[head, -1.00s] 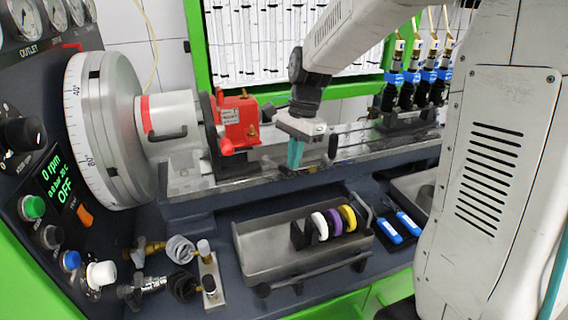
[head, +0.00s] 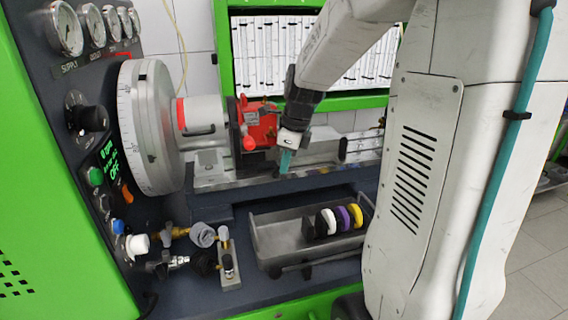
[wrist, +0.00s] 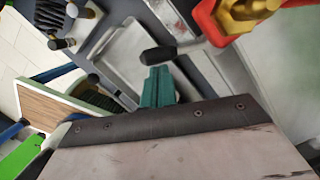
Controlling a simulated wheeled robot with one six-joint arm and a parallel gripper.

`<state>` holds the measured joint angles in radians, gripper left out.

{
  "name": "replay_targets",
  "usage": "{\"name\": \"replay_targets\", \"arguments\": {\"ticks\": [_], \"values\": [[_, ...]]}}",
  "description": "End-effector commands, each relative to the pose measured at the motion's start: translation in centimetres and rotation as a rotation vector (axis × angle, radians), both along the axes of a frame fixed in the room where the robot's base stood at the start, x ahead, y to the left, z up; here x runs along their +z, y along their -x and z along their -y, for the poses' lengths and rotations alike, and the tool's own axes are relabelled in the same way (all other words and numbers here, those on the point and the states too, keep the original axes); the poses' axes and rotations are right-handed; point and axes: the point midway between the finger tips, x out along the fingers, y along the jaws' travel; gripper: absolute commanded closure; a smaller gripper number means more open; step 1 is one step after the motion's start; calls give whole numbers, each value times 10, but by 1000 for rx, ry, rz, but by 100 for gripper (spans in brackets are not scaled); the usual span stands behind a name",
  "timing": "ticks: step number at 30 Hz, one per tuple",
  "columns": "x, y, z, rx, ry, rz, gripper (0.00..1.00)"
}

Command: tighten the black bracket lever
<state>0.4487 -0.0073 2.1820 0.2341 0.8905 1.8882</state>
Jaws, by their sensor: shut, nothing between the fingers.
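My gripper (head: 285,161) has teal fingers that are shut, with nothing between them. It points down over the bench rail, just right of the red pump (head: 262,124). In the wrist view the teal fingertips (wrist: 158,72) lie close below a black lever (wrist: 160,55) with a rounded end. I cannot tell whether they touch it. The lever's arm runs right toward the red body with a brass fitting (wrist: 245,12). In the head view I cannot clearly make out this lever; my arm covers part of that area.
A red ball knob (head: 249,143) sticks out at the pump's front. The large grey dial drum (head: 150,128) stands left. A grey tray (head: 268,243) with several coloured rings lies below. Brass fittings (head: 203,235) stand at the front left. The bench between tray and rail is mostly clear.

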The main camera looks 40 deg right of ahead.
Motion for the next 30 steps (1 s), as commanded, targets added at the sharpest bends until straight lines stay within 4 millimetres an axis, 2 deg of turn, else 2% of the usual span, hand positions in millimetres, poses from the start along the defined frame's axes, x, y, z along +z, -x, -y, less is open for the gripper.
{"name": "replay_targets", "arguments": {"ticks": [2,30], "values": [[0,-1,-1,-46,1,0,100],[1,-6,-3,-46,1,0,100]]}}
